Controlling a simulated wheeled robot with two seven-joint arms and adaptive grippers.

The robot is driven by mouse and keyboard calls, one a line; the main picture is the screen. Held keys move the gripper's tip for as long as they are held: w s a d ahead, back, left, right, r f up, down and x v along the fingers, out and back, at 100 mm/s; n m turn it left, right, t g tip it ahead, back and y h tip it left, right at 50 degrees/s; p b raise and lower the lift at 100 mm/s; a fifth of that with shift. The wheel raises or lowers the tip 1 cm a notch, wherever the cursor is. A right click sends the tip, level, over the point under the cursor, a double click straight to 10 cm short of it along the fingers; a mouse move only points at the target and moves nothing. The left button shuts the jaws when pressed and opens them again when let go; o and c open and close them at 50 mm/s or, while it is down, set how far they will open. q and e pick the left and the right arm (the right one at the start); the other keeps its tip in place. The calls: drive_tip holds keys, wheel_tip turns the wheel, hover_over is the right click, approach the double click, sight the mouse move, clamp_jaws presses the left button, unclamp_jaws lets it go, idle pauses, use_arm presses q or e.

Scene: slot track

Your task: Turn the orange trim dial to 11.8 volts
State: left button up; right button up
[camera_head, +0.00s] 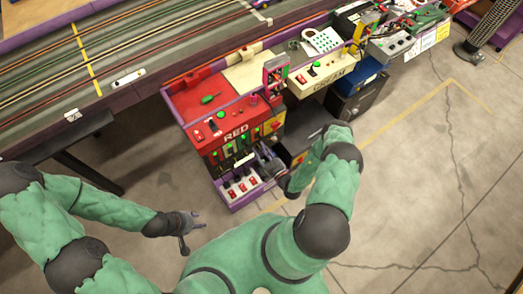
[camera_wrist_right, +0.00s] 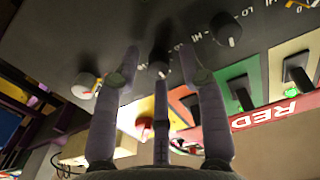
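In the right wrist view a dark panel fills the top, with a row of dials. A pale dial with a reddish-orange mark (camera_wrist_right: 85,86) is at the left, by the left fingertip; I cannot tell whether it is the orange trim dial. A dark knob (camera_wrist_right: 160,64) is between my right gripper's (camera_wrist_right: 158,62) spread fingertips, and contact is unclear. Another dark knob with a white pointer (camera_wrist_right: 226,30) is at the upper right. No voltage reading is legible. In the head view my right gripper (camera_head: 268,166) is by the red station's front, and my left gripper (camera_head: 192,224) is over the floor with fingers apart.
The red station (camera_head: 212,90) has coloured front panels with black levers, close to the right gripper. A purple-edged lower box (camera_head: 236,203) with switches is below it. A cream station (camera_head: 318,72) adjoins it, and a striped slot track (camera_head: 120,45) runs behind. The floor at right is clear.

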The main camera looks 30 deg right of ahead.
clamp_jaws()
drive_tip(key=shift+n, duration=0.5)
drive_tip(key=n, duration=0.3)
drive_tip(key=shift+r, duration=0.1)
drive_tip(key=shift+a+n+b, duration=0.1)
drive_tip(key=shift+n+b, duration=0.25)
drive_tip(key=shift+n, duration=2.05)
